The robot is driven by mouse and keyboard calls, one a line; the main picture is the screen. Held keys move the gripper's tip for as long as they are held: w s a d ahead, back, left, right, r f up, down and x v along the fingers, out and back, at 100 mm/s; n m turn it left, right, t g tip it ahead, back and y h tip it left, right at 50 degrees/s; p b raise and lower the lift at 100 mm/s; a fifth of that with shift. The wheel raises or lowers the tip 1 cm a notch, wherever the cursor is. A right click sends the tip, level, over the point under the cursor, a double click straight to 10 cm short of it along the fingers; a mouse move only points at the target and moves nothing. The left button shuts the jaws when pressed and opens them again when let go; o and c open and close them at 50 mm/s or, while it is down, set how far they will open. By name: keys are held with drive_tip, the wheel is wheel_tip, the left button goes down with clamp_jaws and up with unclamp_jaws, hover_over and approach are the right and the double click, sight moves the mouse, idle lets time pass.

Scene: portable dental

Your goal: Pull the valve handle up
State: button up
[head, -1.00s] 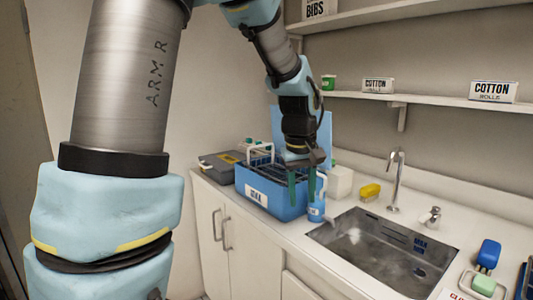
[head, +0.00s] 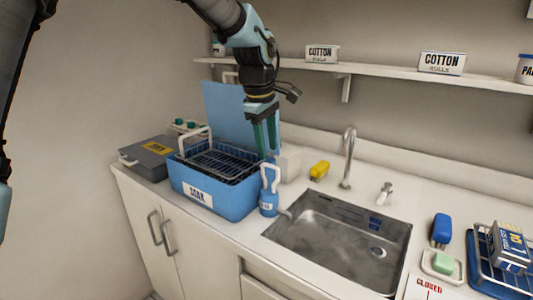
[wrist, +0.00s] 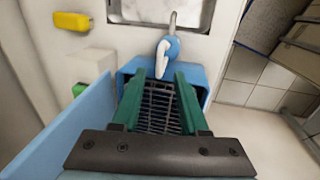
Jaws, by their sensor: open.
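The valve (head: 267,203) is a blue upright body at the right end of the blue SOAK tub (head: 235,203), beside the sink. Its white looped handle (head: 271,176) stands up from the top. A curved spout (head: 287,213) points to the sink. My gripper (head: 265,153) has green fingers, open and empty, pointing down just above and behind the handle in the head view. In the wrist view the valve (wrist: 173,44) and its white handle (wrist: 161,60) lie just beyond the fingertips (wrist: 158,80), apart from them.
A wire basket (head: 215,163) sits in the tub, with the raised blue lid (head: 226,108) behind. A metal sink (head: 335,232) and faucet (head: 347,160) are at right. A yellow object (head: 319,170) and white block (head: 288,164) stand near the back. A shelf (head: 385,76) runs above.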

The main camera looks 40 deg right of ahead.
sight(270, 165)
drive_tip(key=shift+d+f+p, duration=0.2)
drive_tip(key=shift+d+f, duration=0.05)
drive_tip(key=shift+f, duration=0.75)
drive_tip(key=shift+d+f+p, duration=0.15)
drive_tip(key=shift+d+f, duration=0.05)
drive_tip(key=shift+f, duration=0.8)
drive_tip(key=shift+c, duration=0.2)
clamp_jaws()
